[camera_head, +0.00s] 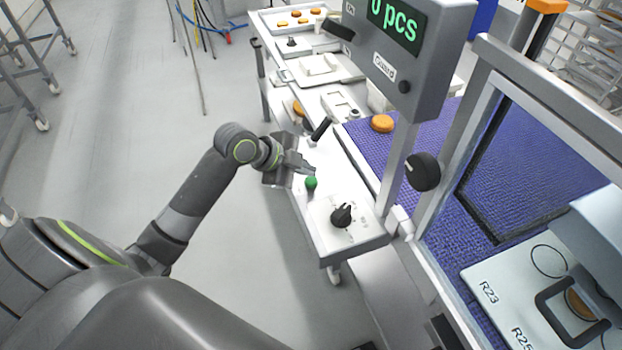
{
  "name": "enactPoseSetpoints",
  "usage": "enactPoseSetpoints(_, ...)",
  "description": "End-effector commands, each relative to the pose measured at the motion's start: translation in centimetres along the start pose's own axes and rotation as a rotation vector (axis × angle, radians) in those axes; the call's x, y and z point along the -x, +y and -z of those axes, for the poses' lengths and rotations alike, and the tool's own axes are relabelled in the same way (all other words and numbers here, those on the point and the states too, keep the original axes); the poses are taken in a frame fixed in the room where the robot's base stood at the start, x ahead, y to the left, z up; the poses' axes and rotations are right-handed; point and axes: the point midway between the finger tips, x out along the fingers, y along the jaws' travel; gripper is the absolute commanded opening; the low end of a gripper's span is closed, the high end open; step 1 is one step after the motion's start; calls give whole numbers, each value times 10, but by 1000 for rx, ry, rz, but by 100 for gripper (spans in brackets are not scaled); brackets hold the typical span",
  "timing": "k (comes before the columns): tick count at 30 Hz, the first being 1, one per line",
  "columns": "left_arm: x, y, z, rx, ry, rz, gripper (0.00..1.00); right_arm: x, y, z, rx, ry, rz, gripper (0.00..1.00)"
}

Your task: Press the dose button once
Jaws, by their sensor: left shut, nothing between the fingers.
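A small green button (311,183) stands on the white control panel (331,176) in the middle of the view; no label on it can be read. My left gripper (308,168) comes in from the left, shut and empty. Its fingertips are right by the green button, just behind it in the picture; I cannot tell whether they touch it. A display (398,28) above the panel reads "0 pcs" in green. My right gripper is not in view.
A black rotary knob (342,215) sits on the panel near the button, and a black lever (320,129) behind it. A post and framed guard (464,139) stand to the right, beside a blue belt (364,138) with an orange round (382,123).

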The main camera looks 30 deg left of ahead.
Motion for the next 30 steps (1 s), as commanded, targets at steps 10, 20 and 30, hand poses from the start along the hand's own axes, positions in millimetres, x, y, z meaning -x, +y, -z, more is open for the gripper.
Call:
enactPoseSetpoints(10,-4,3,-3,0,0,0,0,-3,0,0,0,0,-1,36)
enactPoseSetpoints(20,-6,4,-4,0,0,0,0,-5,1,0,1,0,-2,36)
enactPoseSetpoints(30,-7,6,-5,0,0,0,0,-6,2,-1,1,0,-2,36)
